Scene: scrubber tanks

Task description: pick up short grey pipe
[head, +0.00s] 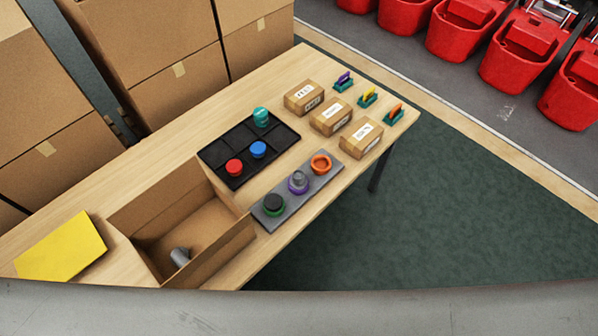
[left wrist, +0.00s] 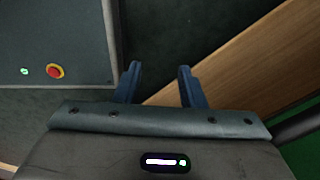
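A short grey pipe (head: 180,257) lies inside an open cardboard box (head: 232,250) at the near left part of the wooden table, close to the box's near side. Its lower part is partly hidden against the box. My left gripper (left wrist: 158,72) shows in the left wrist view with its two blue fingers apart and nothing between them. It is over the dark floor beside a wooden edge, and the pipe is not in that view. Neither gripper shows in the head view.
A black tray (head: 210,153) holds red, blue and teal pieces. A grey strip (head: 284,210) holds ringed pieces. Small labelled boxes (head: 304,97) and coloured clips stand at the far end. A yellow sheet (head: 62,247) lies left. Large cartons (head: 150,40) stand behind the table.

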